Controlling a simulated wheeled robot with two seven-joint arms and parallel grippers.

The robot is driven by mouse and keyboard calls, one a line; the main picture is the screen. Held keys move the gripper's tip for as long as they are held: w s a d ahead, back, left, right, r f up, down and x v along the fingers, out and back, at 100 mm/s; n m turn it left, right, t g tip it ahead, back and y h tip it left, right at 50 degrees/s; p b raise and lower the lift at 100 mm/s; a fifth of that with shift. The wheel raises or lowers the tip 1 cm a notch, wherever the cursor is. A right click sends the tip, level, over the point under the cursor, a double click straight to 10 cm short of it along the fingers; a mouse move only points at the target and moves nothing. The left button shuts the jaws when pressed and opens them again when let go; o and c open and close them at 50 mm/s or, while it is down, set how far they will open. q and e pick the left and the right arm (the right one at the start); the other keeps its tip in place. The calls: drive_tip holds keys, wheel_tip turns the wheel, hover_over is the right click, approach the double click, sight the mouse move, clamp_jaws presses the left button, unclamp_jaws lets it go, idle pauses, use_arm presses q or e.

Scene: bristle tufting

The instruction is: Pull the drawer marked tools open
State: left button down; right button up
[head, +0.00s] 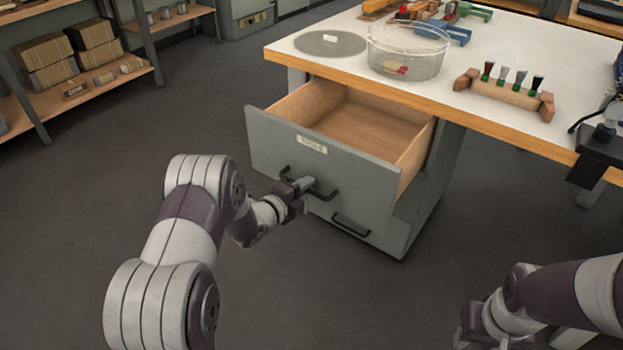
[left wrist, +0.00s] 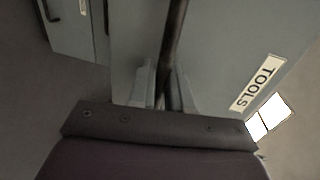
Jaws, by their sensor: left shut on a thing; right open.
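The grey drawer marked TOOLS (head: 365,186) stands well out of its cabinet under the table. Its wooden inside (head: 372,126) shows and looks empty. The TOOLS label also shows in the left wrist view (left wrist: 257,83). My left gripper (head: 306,185) is shut on the dark bar handle (head: 324,194) on the drawer front. In the left wrist view the handle (left wrist: 175,40) runs between the fingers of this gripper (left wrist: 163,88). My right gripper (head: 470,328) is open at the lower right, apart from the drawer; its fingertips are partly hidden.
A lower drawer with its own handle (head: 351,226) is shut. The white table (head: 450,92) above holds a clear round container (head: 408,55), a grey disc (head: 330,44) and a wooden holder with several tufts (head: 502,92). Shelves with boxes (head: 75,85) stand at the left. The floor in front is clear.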

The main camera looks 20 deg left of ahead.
use_arm(q)
drive_tip(key=f+p+v, duration=0.1)
drive_tip(key=v, duration=0.5)
drive_tip(key=shift+s, duration=0.2)
drive_tip(key=shift+f, duration=0.15)
drive_tip(key=c, duration=1.3)
unclamp_jaws()
drive_tip(key=p+v, duration=0.3)
drive_tip(key=v, duration=0.9)
drive_tip(key=shift+s+a+p, duration=0.15)
drive_tip(key=shift+s+p, duration=0.2)
